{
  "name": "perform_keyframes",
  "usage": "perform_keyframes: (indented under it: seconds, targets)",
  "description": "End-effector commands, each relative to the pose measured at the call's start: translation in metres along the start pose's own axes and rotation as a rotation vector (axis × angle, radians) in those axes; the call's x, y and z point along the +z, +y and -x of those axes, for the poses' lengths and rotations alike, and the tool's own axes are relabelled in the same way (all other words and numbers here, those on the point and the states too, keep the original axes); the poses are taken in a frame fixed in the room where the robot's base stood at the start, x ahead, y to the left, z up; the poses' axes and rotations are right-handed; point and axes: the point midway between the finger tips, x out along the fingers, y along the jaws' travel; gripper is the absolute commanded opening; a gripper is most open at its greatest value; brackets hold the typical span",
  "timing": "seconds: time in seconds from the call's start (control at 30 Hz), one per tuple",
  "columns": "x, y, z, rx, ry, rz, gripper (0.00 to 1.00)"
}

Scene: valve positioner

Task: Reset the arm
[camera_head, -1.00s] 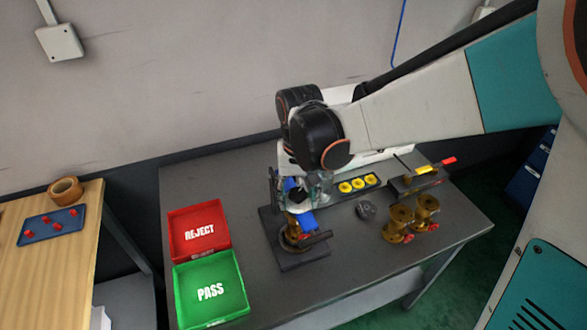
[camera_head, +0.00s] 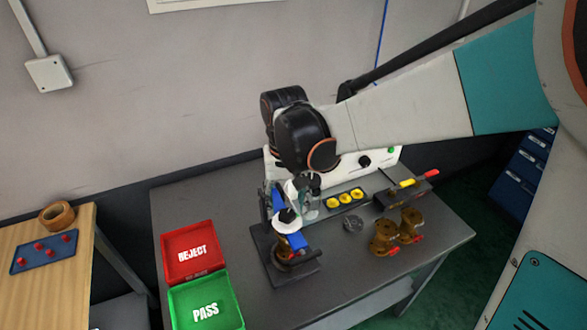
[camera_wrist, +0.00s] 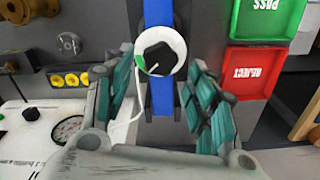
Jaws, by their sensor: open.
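The positioner is a white round body with a black knob (camera_wrist: 158,57) on a blue bracket (camera_wrist: 160,98) in the wrist view. In the head view, the white body (camera_head: 288,219) and blue bracket (camera_head: 295,240) stand above a brass valve (camera_head: 284,256) on a dark stand (camera_head: 290,272). My gripper (camera_wrist: 163,66) is open, with its two fingers apart to the left and right of the white body in the wrist view. It holds nothing that I can see. In the head view its fingers are small and partly hidden by the wrist.
Red REJECT tray (camera_head: 167,262) and green PASS tray (camera_head: 175,294) are on the bench's left. Yellow gauges (camera_head: 345,198), a grey knob (camera_head: 353,224) and two brass valves (camera_head: 384,238) are on the right. A white panel (camera_head: 375,160) stands behind.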

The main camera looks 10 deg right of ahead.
Motion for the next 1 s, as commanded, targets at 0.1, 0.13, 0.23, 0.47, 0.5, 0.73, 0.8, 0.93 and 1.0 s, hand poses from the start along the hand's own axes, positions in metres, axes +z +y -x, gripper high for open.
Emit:
perform_keyframes:
  seconds: [0.1,0.13,0.23,0.47,0.5,0.73,0.8,0.93,1.0]
  targets:
    - [0.002,0.0,-0.001,0.0,0.0,0.002,0.52]
    - [0.002,0.0,-0.001,0.0,0.0,0.002,0.52]
    - [0.002,0.0,-0.001,0.0,0.0,0.002,0.52]
    - [0.004,0.005,0.004,-0.004,0.014,-0.001,0.52]
    - [0.007,0.009,0.007,-0.007,0.025,-0.002,0.52]
    - [0.029,0.043,0.034,-0.032,0.144,-0.005,0.52]
    - [0.037,0.054,0.041,-0.038,0.185,-0.004,0.52]
    - [0.053,0.073,0.053,-0.044,0.265,-0.005,0.52]
    - [0.063,0.084,0.057,-0.044,0.306,-0.006,0.52]
